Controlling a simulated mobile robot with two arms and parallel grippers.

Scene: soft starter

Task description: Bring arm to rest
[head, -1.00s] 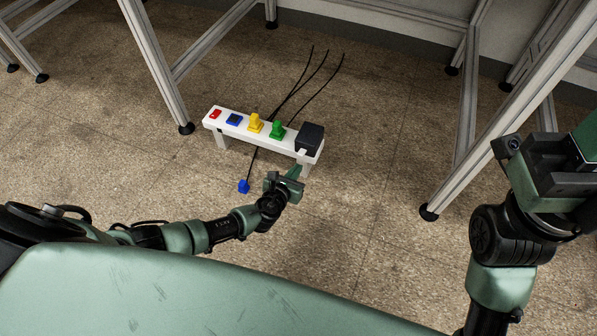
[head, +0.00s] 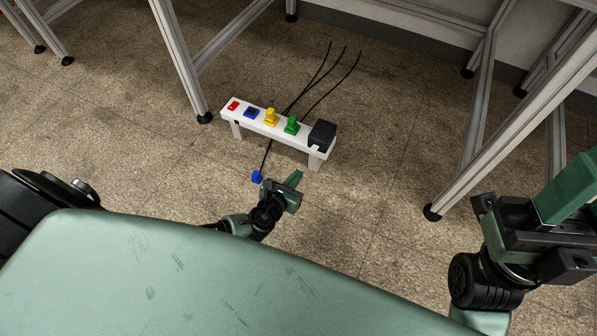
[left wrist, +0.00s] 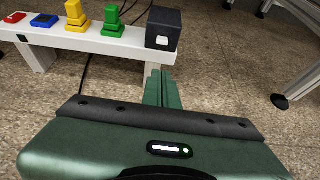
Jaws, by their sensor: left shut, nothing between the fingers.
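My left gripper (head: 294,181) is shut and empty, low over the floor just in front of the white bench-like strip (head: 231,112). In the left wrist view its green fingers (left wrist: 161,88) are together, below the black block at the strip's right end, with floor visible around them. My right gripper (head: 563,190) is at the right edge of the head view, raised; its fingertips are not clear enough to tell how they stand.
The strip carries a red piece (head: 233,105), a blue piece (head: 252,112), a yellow plug (head: 271,117), a green plug (head: 291,125) and a black block (head: 322,135). A blue plug (head: 257,176) on a cord lies in front. Metal frame legs (head: 183,70) stand behind and right.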

